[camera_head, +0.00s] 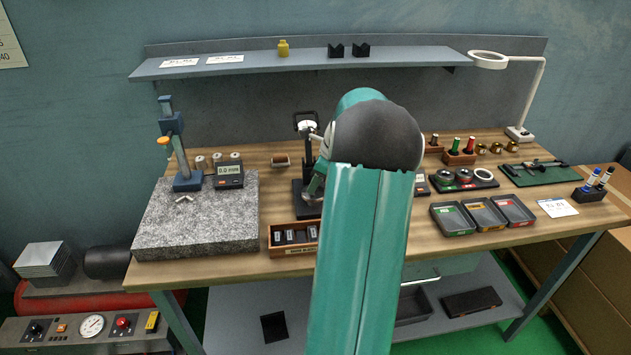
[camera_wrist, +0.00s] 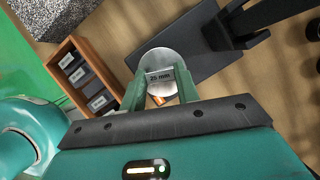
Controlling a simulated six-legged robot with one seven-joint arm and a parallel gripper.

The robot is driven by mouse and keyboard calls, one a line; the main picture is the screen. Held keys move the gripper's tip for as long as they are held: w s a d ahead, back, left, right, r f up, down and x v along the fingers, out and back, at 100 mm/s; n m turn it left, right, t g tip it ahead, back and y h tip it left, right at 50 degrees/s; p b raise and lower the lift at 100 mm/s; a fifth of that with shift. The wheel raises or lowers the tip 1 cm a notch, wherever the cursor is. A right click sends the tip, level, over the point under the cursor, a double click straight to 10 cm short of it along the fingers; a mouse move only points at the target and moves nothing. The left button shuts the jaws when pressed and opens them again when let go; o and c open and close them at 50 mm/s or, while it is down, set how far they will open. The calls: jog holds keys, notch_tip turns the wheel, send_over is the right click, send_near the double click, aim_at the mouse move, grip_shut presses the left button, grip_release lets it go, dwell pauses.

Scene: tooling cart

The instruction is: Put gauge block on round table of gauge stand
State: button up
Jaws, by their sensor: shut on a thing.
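The gauge block (camera_wrist: 158,74), marked 25 mm, is held between the fingertips of my gripper (camera_wrist: 161,80) in the wrist view. The pale round table (camera_wrist: 158,55) of the gauge stand shows directly behind the block. I cannot tell whether the block touches it. The stand's dark base (camera_wrist: 205,55) extends to the right. In the head view, the gauge stand (camera_head: 306,125) stands mid-bench, partly hidden by my arm. The block and the round table cannot be made out there.
A wooden case (camera_head: 290,250) with several gauge blocks sits in front of the stand; it also shows in the wrist view (camera_wrist: 60,60). A granite plate (camera_head: 200,225) with a height gauge (camera_head: 180,150) is at left. Trays (camera_head: 485,215) lie at right.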

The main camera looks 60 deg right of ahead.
jog(key=shift+f, duration=0.15)
jog(key=o, duration=1)
jog(key=v, duration=1.2)
jog(key=w+a+r+n, duration=0.25)
jog(key=a+n, duration=0.25)
jog(key=a, duration=0.4)
jog(key=w+a+r+n+g+h, duration=0.1)
jog(key=w+a+r+n, duration=0.2)
jog(key=a, duration=0.6)
jog(key=w+a+r+n, duration=0.1)
jog(key=w+a+n, duration=0.1)
jog(key=a+n, duration=0.55)
jog(key=s+a+f+n, duration=0.1)
jog(key=s+a+n, duration=0.2)
jog(key=a+n, duration=0.2)
jog(key=s+a+f+n+t, duration=0.1)
jog(key=s+a+n, duration=0.3)
jog(key=a, duration=0.7)
jog(key=s+a+f+n+t, duration=0.1)
jog(key=s+a+f+n, duration=0.1)
jog(key=a+n, duration=0.5)
jog(key=shift+s+a+f+n, duration=0.35)
jog(key=shift+s+a, duration=0.35)
jog(key=shift+a, duration=0.3)
